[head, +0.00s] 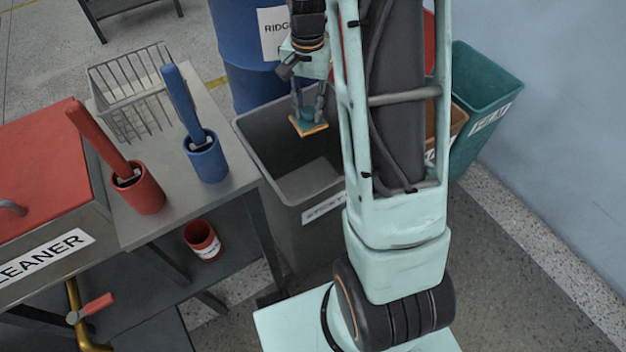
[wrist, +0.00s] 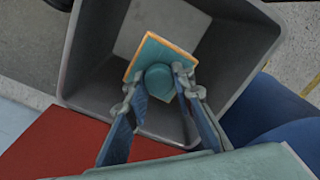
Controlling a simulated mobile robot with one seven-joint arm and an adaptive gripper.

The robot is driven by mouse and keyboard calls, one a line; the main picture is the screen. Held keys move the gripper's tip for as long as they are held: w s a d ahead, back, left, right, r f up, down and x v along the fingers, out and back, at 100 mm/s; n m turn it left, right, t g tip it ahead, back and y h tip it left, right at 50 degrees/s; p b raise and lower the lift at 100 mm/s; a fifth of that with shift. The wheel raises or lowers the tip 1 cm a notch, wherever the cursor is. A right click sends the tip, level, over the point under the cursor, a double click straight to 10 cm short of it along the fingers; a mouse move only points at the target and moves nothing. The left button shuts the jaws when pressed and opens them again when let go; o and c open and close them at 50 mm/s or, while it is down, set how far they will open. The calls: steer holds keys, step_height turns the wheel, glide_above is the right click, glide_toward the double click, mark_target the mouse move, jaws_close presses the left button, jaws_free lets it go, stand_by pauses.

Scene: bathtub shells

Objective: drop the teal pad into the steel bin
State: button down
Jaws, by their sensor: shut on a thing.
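The teal pad (head: 312,128) is a small square block with an orange edge and a rounded teal grip. My gripper (head: 309,113) is shut on that grip, with the pad hanging below the fingers. The pad (wrist: 150,50) and my gripper (wrist: 160,88) also show in the wrist view. The steel bin (head: 262,165) is a grey open-topped box with a label on its front, partly hidden by my arm. The pad appears over its opening, apart from its walls. In the wrist view the bin's inner wall (wrist: 243,42) surrounds the pad, and a paler patch shows on its floor.
A blue drum (head: 235,45) stands behind the bin. A teal bin (head: 485,95) and an orange-brown bin (head: 459,121) stand to the right. A metal table (head: 165,212) on the left carries a blue cup (head: 207,160), a red cup (head: 142,195) and a wire rack (head: 128,85).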

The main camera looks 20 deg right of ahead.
steer(key=shift+d+r+m+p, duration=0.2)
steer(key=shift+d+m+p, duration=0.4)
steer(key=shift+d+m, duration=0.45)
steer(key=shift+d+f, duration=0.15)
steer(key=shift+d, duration=0.05)
step_height(320, 180, down, 6)
steer(key=b, duration=0.5)
steer(key=c, duration=1.6)
jaws_free()
step_height(320, 180, up, 12)
steer(key=shift+r, duration=0.1)
